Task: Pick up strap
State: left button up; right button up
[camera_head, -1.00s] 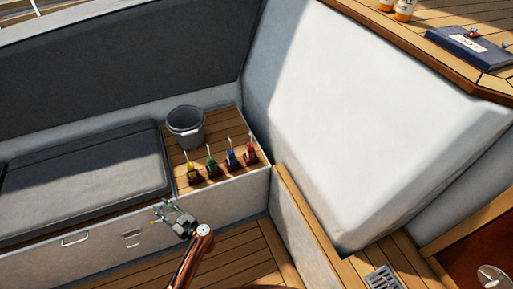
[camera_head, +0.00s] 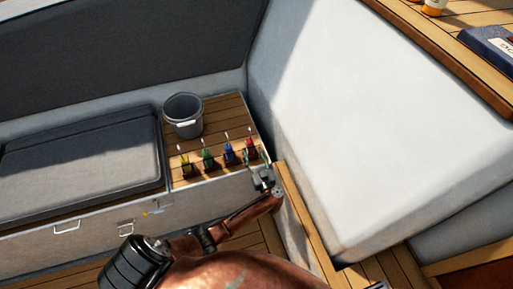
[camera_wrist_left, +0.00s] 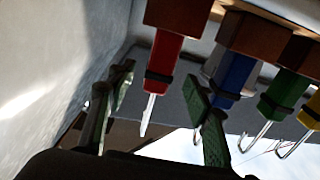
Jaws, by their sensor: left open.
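Several strap-like pieces stand in a row on the wooden shelf: yellow (camera_head: 187,168), green (camera_head: 208,160), blue (camera_head: 229,155) and red (camera_head: 250,154). Each has a coloured body and a thin metal end. I cannot tell which one the task means. My left gripper (camera_head: 260,160) is open and empty at the shelf's front right corner, beside the red piece. In the left wrist view, the picture is upside down. The red piece (camera_wrist_left: 163,62) appears between the two open fingers there, not touched as far as I can see. The right gripper is out of view.
A grey bucket (camera_head: 183,126) stands behind the row. A dark cushion (camera_head: 80,160) lies to the left. The sloping white wall (camera_head: 350,120) rises close to the right of my left gripper. A blue book (camera_head: 490,46) lies on the upper wooden ledge.

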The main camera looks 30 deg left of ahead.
aim_at(251, 147)
pick_arm(q)
jog(key=b+x, duration=0.1)
jog(key=x, duration=0.4)
jog(key=shift+w+a+r+b, duration=0.2)
jog(key=shift+w+b, duration=0.05)
jog(key=shift+b, duration=0.1)
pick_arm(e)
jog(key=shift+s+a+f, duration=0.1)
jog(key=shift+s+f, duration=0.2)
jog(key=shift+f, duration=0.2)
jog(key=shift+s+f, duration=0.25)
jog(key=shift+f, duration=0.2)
pick_arm(q)
jog(key=shift+c, duration=0.2)
grip_shut()
